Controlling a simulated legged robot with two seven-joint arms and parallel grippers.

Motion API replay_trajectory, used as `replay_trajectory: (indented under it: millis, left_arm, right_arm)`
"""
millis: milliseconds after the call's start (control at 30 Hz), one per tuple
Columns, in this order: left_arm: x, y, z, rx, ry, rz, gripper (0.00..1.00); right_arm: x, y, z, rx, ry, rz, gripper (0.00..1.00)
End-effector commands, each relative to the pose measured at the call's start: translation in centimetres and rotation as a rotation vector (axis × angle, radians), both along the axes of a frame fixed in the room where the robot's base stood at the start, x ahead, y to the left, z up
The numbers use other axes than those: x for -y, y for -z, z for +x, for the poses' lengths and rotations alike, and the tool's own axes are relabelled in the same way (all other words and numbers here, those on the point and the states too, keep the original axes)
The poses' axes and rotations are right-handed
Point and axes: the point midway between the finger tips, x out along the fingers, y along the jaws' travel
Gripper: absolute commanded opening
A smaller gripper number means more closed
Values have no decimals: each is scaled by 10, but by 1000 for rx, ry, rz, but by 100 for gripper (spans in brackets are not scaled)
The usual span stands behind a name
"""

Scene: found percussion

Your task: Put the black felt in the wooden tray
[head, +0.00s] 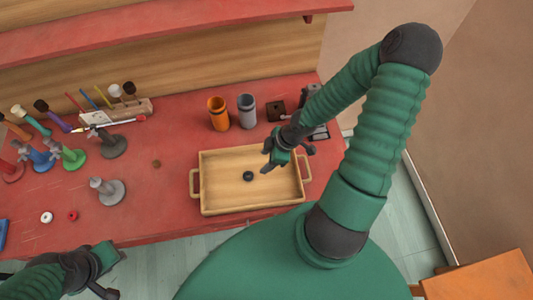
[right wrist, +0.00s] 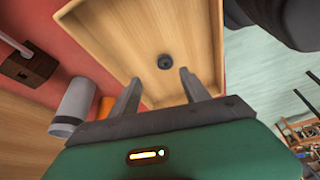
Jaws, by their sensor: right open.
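The wooden tray (head: 224,197) lies on the red bench, with a handle at each end. A small round black felt (head: 248,176) lies on the tray floor near its middle; it also shows in the right wrist view (right wrist: 165,62). My right gripper (head: 270,162) is open and empty, above the right part of the tray. In the right wrist view its two fingers (right wrist: 160,92) point toward the felt and stand apart from it. My left gripper (head: 112,274) is at the bench's front edge, low in the head view; its jaw gap is not clear.
An orange cup (head: 218,113) and a grey cup (head: 246,111) stand behind the tray. Several coloured stands (head: 66,153) are at the left. A grey stand (head: 106,190), a white ring (head: 47,217) and a red ring (head: 72,215) sit left of the tray.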

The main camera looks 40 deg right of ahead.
Motion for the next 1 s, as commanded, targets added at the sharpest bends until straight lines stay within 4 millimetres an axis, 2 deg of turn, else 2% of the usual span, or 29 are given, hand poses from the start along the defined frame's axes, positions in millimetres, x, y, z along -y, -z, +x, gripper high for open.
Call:
replay_trajectory:
  millis: [133, 233, 367, 467, 600, 700, 800, 1000]
  left_arm:
    - [0, -4, 0, -1, 0, 0, 28]
    - [0, -3, 0, -1, 0, 0, 28]
    - [0, -3, 0, -1, 0, 0, 28]
    - [0, -3, 0, -1, 0, 0, 28]
    - [0, -3, 0, -1, 0, 0, 28]
    - [0, -3, 0, -1, -1, 0, 28]
    - [0, -3, 0, -1, 0, 0, 28]
    - [0, -3, 0, -1, 0, 0, 28]
  right_arm:
    - [0, -7, -5, -42, 11, -21, 54]
    - [-3, -14, -12, -136, 68, -81, 54]
    - [-11, -46, -14, -231, 250, -194, 54]
    - [-31, -82, -9, -223, 434, -230, 54]
    - [-72, -125, -3, -175, 649, -159, 54]
    - [-93, -142, -2, -165, 733, -92, 54]
    - [-101, -147, -1, -166, 766, -63, 54]
    - [-100, -147, -1, -167, 769, -61, 54]
